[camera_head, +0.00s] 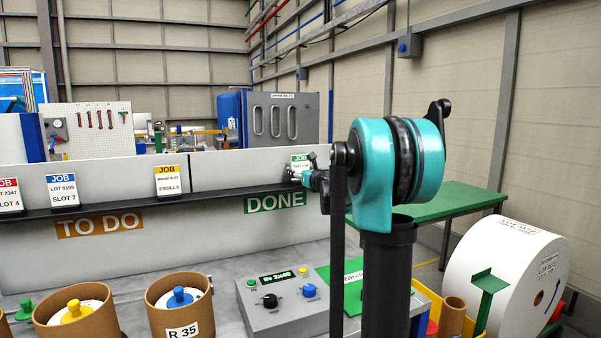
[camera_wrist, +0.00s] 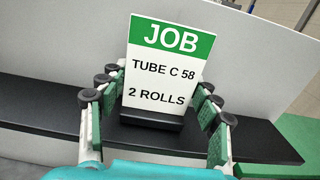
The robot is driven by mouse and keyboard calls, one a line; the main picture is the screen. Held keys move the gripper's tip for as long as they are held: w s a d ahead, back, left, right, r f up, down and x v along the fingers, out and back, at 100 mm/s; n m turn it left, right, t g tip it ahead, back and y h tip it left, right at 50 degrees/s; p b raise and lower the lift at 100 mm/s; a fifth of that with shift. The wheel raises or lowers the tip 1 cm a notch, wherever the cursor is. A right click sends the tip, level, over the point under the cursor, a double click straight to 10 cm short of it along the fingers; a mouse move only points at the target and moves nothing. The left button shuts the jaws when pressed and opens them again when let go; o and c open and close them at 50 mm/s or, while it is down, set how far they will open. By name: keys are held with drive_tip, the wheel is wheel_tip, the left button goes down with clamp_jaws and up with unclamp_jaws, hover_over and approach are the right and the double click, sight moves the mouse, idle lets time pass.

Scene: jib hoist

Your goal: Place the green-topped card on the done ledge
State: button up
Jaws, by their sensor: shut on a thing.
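The green-topped card (camera_head: 301,158) is upright at the right end of the black ledge, above the DONE sign (camera_head: 275,202). In the wrist view the card (camera_wrist: 170,68) reads "JOB, TUBE C 58, 2 ROLLS" and stands in a dark base (camera_wrist: 152,118). My gripper (camera_head: 306,176) has its fingers on both sides of the card and is shut on it; the wrist view shows the fingers (camera_wrist: 158,112) left and right of it. The done ledge (camera_wrist: 262,142) lies under the card. I cannot tell whether the base touches it.
A yellow-topped card (camera_head: 168,180), a blue-topped card (camera_head: 63,190) and a red-topped card (camera_head: 9,195) stand on the ledge's left part, near the TO DO sign (camera_head: 100,223). A control box (camera_head: 280,302) and cardboard tubs (camera_head: 180,305) stand below. A large white roll (camera_head: 510,275) is at right.

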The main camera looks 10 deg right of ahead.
drive_tip(key=shift+f, duration=0.1)
drive_tip(key=o, duration=1.2)
drive_tip(key=s+d, duration=0.2)
drive_tip(key=s, duration=0.9)
drive_tip(key=shift+s+d, duration=0.2)
drive_tip(key=shift+s, duration=0.2)
